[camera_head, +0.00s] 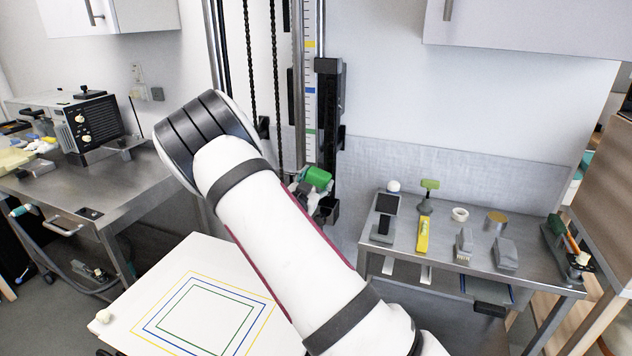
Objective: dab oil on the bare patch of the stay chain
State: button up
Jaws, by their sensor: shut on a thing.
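Two dark stay chains hang vertically beside the column, the left one (250,60) and the right one (274,70). Their lower ends run behind my arm, and I cannot make out a bare patch on either. My white arm crosses the middle of the view and bends at a large dark-banded joint in front of the column. My gripper is hidden behind it, as is whatever it holds. A green rounded part (318,178) with grey pieces beside it shows just past my arm, next to the column. I cannot tell what it belongs to. No oil is recognisable.
The column (310,90) carries a coloured scale strip. A white baseboard (150,295) with nested coloured frames lies below. A metal side table (400,262) at right holds a green-topped tool (428,186), a brass-topped tin (495,222) and several small items. A steel bench (60,195) stands left.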

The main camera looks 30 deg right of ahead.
aim_at(326, 183)
jog(key=shift+b+x, duration=0.45)
jog(key=shift+x, duration=0.5)
dwell(1.4)
jog(key=shift+s+d+p, duration=0.75)
jog(key=shift+s+d, duration=0.25)
jog(key=shift+s, duration=0.3)
jog(key=shift+w+a+b, duration=1)
jog(key=shift+w+a, duration=0.05)
jog(key=shift+w, duration=0.3)
jog(key=shift+r, duration=0.1)
jog(key=shift+s+r+p, duration=0.1)
jog(key=shift+r+p, duration=0.6)
jog(key=shift+r, duration=1.75)
